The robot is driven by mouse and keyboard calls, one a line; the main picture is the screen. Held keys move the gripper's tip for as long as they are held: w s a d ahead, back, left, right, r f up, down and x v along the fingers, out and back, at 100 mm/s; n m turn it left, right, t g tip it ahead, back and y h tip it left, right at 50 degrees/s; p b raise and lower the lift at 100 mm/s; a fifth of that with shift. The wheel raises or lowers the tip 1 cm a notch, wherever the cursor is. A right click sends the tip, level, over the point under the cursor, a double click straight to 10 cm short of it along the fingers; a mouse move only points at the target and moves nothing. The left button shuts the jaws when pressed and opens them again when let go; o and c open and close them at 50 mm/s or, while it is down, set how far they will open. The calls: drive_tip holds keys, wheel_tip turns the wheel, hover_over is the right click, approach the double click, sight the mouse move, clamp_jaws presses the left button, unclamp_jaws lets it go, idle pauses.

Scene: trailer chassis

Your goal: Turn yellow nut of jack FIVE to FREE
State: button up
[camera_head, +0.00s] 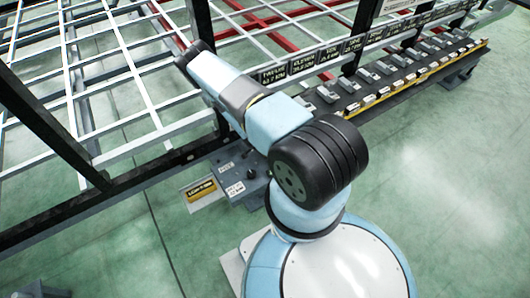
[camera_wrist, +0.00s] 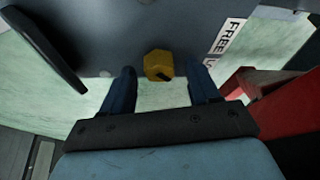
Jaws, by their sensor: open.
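The yellow nut (camera_wrist: 158,65) shows in the wrist view at the lower edge of a grey jack plate (camera_wrist: 140,28). A white label reading FREE (camera_wrist: 229,38) is on the plate to the right of the nut. My gripper (camera_wrist: 159,82) is open, with one dark blue finger on each side of the nut and gaps between. I cannot tell whether the fingertips reach the nut's depth. In the head view my arm hides the gripper and the nut. No jack number is readable in the wrist view.
A red beam (camera_wrist: 280,105) lies close to the right of my gripper. A black bar (camera_wrist: 42,52) stands at the upper left. In the head view, a white lattice chassis (camera_head: 75,85) and a row of labelled grey units (camera_head: 395,68) stand beyond my arm. Green floor at right is clear.

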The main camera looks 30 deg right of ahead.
drive_tip(key=shift+w+d+f, duration=0.1)
drive_tip(key=shift+d+f, duration=0.05)
drive_tip(key=shift+f, duration=0.15)
drive_tip(key=c, duration=1)
